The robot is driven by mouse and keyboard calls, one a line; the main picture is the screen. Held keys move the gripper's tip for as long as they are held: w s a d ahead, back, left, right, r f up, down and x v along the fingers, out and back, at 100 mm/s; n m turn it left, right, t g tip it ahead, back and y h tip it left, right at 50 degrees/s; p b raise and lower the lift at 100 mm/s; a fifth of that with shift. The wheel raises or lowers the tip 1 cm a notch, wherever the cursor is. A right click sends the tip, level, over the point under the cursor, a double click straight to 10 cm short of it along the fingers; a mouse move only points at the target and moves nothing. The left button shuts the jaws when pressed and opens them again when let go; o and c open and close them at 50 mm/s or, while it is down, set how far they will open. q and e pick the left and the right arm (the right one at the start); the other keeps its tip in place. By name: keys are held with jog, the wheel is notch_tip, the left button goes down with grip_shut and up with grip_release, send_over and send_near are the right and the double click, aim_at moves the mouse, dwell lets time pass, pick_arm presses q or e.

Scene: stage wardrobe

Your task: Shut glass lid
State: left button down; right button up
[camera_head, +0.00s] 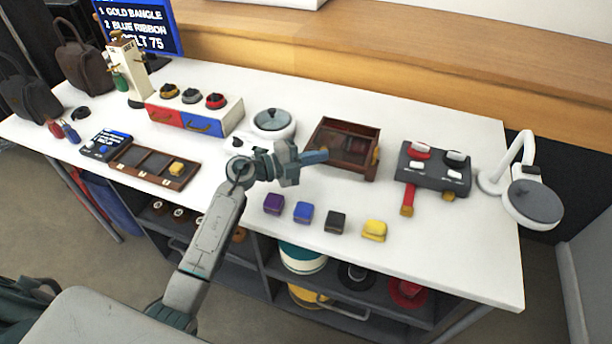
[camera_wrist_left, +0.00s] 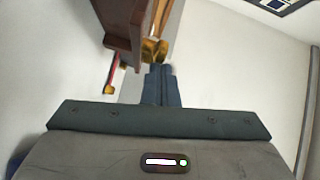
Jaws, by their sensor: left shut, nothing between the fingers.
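A brown wooden box (camera_head: 343,146) stands on the white table right of the middle; its top looks glassy and dark, and I cannot tell how far its glass lid is open. My left gripper (camera_head: 322,156) is shut and empty, with its fingertips at the box's near left side. In the left wrist view the shut fingers (camera_wrist_left: 158,72) point toward the brown box frame (camera_wrist_left: 123,25), close to small gold pieces (camera_wrist_left: 154,48). Whether they touch it I cannot tell. My right gripper is not in view.
Purple, blue, black and yellow blocks (camera_head: 304,211) lie in front of the box. A round white device with a glass cover (camera_head: 273,121) stands left of it. A dark button panel (camera_head: 434,166) and a white lamp (camera_head: 531,203) stand to the right.

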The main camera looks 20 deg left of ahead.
aim_at(324, 141)
pick_arm(q)
jog(key=w, duration=0.6)
jog(key=shift+d, duration=0.1)
jog(key=shift+r, duration=0.1)
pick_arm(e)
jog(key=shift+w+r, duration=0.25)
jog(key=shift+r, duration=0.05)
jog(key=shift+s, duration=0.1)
